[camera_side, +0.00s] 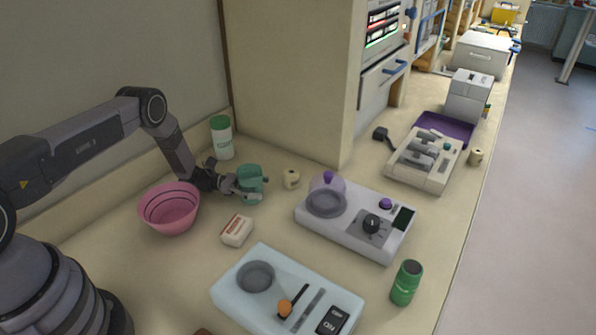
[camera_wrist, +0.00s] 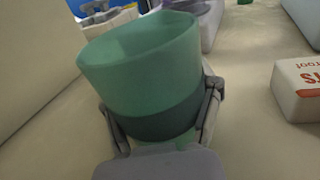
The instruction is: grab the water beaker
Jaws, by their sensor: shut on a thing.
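The water beaker is a green, see-through cup (camera_side: 250,178) near the back of the counter, right of the pink bowl. My gripper (camera_side: 246,191) is around it at its lower half, with a finger on each side. In the wrist view the beaker (camera_wrist: 142,62) fills the middle, and my gripper (camera_wrist: 160,118) is shut on its darker lower band. The beaker looks slightly tilted in the wrist view. I cannot tell whether its base touches the counter.
A pink bowl (camera_side: 170,208) stands left of my gripper, and a white-and-green canister (camera_side: 221,138) behind it. A small white box (camera_side: 237,231) lies in front.

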